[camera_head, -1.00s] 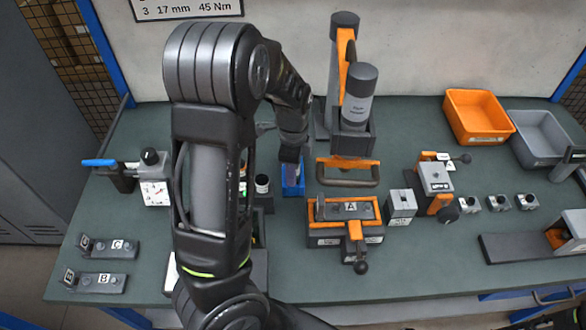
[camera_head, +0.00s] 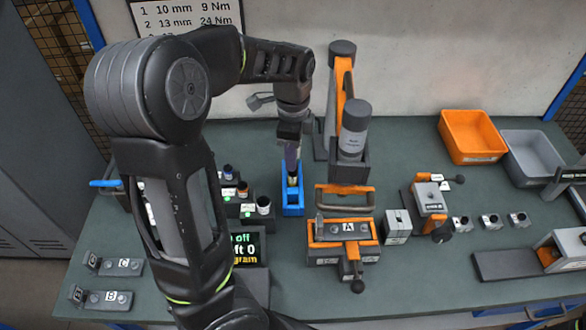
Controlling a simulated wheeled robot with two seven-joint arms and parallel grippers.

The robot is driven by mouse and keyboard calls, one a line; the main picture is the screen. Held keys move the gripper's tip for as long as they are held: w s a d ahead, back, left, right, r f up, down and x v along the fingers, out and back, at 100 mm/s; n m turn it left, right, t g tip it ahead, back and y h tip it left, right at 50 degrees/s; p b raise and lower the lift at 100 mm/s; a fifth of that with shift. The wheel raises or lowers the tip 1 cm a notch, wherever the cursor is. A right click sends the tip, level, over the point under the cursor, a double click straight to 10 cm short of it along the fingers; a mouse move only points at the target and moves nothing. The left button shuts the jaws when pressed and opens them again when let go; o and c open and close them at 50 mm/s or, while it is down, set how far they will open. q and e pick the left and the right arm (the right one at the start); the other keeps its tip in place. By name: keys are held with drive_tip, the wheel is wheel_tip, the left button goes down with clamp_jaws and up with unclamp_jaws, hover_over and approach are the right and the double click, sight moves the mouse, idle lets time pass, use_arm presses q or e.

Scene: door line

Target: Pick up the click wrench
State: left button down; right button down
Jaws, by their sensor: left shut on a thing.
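My left gripper (camera_head: 290,132) is above the blue holder (camera_head: 292,208) on the bench, pointing down. It is shut on a slim, upright shaft, which I take to be the click wrench (camera_head: 291,158). The upper end of the shaft is hidden in the jaws. Its lower end reaches down to the blue holder; I cannot tell whether it is still inside. My right gripper is not in view.
A tall grey and orange stand with a grey cylinder (camera_head: 353,130) is just right of the gripper. An orange fixture marked A (camera_head: 343,232) is in front. Sockets on a stepped rack (camera_head: 248,212) are left. Orange (camera_head: 470,137) and grey bins are at right.

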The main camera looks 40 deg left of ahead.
use_arm(q)
drive_tip(key=shift+r, duration=1.35)
drive_tip(key=shift+f, duration=0.1)
